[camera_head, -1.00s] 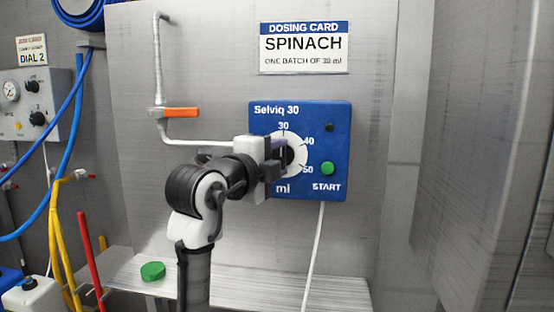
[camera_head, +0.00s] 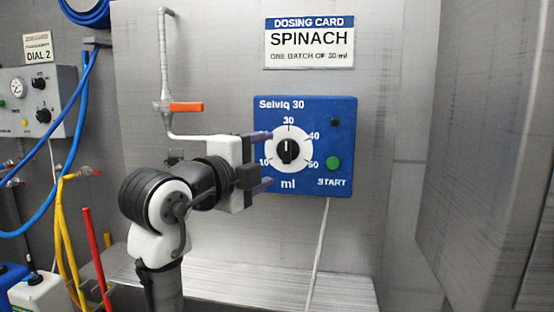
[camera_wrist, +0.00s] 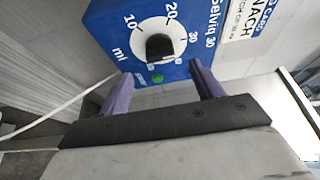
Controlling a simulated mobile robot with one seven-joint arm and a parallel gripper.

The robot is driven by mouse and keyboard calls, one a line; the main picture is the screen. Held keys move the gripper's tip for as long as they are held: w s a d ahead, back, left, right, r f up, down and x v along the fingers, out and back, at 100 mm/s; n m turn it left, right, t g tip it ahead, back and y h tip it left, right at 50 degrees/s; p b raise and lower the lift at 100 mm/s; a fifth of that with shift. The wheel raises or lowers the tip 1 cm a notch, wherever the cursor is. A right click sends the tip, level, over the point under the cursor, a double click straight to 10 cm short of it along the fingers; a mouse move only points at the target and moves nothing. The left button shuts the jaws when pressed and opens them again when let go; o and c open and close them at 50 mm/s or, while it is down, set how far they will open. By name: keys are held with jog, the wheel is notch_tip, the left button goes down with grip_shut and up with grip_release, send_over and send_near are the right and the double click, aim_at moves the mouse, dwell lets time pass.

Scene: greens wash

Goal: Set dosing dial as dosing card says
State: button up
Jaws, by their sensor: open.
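The dosing card (camera_head: 309,61) on the wall reads SPINACH, with a smaller line that appears to say one batch of 30 ml. Below it is the blue Selviq 30 dosing box (camera_head: 340,145). The dial also shows in the wrist view (camera_wrist: 160,47). My gripper (camera_head: 264,161) is open and empty, its fingers apart at the left part of the box. The fingers (camera_wrist: 160,82) do not touch the dial in the wrist view.
The green START button (camera_head: 333,163) is right of the dial, with a dark lamp (camera_head: 335,122) above it. An orange-handled valve (camera_head: 186,107) on a pipe is at the upper left. A grey unit (camera_head: 30,105) under a DIAL 2 card is far left. A metal shelf (camera_head: 270,275) lies below.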

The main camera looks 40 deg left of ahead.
jog(key=s+d, duration=0.1)
jog(key=s, duration=0.5)
jog(key=shift+s+b, duration=0.3)
jog(key=shift+s, duration=0.1)
